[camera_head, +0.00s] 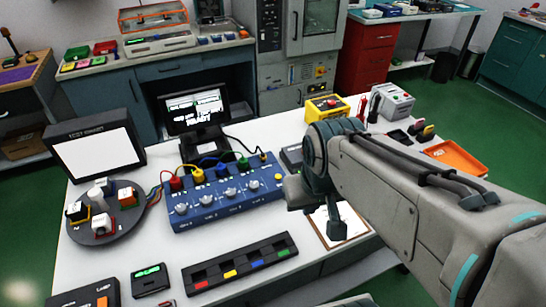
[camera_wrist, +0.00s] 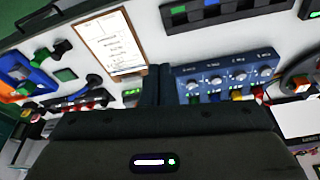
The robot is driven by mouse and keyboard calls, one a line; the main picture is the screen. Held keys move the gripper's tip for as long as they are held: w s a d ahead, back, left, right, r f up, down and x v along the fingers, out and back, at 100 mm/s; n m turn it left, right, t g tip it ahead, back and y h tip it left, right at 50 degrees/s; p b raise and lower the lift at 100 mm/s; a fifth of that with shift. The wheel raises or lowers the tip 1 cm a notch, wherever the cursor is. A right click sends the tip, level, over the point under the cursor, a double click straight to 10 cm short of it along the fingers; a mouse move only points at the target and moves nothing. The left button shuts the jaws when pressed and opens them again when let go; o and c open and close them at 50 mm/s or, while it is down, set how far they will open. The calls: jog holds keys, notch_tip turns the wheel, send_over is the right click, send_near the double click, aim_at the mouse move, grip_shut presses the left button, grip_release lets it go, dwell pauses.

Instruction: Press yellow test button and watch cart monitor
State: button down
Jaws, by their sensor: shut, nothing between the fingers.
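A blue control box (camera_head: 225,195) with several knobs and coloured plugs stands mid-table; it also shows in the wrist view (camera_wrist: 225,88). A small yellow button (camera_head: 279,177) sits at its right front end. A yellow box (camera_head: 327,107) stands farther back. A black monitor (camera_head: 197,108) behind the blue box shows white and green text, too small to read fully. My gripper (camera_head: 335,228) hangs right of the blue box, over the clipboard side. In the wrist view its fingers (camera_wrist: 160,82) are together and empty, beside the blue box. I cannot tell its height above the table.
A clipboard (camera_head: 328,236) lies partly under my gripper. A black tray with coloured blocks (camera_head: 240,264) lies in front. A white-screened display (camera_head: 95,152) and a round dark tray (camera_head: 75,232) stand at left. An orange tray (camera_head: 455,155) and a grey box (camera_head: 392,101) are at right.

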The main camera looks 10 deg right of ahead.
jog(key=w+d+n+t+h+p, duration=0.25)
jog(key=w+d, duration=0.25)
jog(key=w, duration=0.5)
jog(key=n+t+y+p, duration=0.3)
jog(key=n+y, duration=0.3)
jog(key=n, duration=0.5)
send_over(278, 177)
jog(key=f, duration=0.6)
jog(key=shift+s+d, duration=0.3)
jog(key=shift+f, duration=0.15)
notch_tip(278, 177, down, 8)
jog(key=b, duration=0.8)
jog(key=shift+f+b, duration=0.2)
jog(key=shift+b, duration=0.15)
jog(key=shift+f+b, duration=0.3)
jog(key=shift+f, duration=0.15)
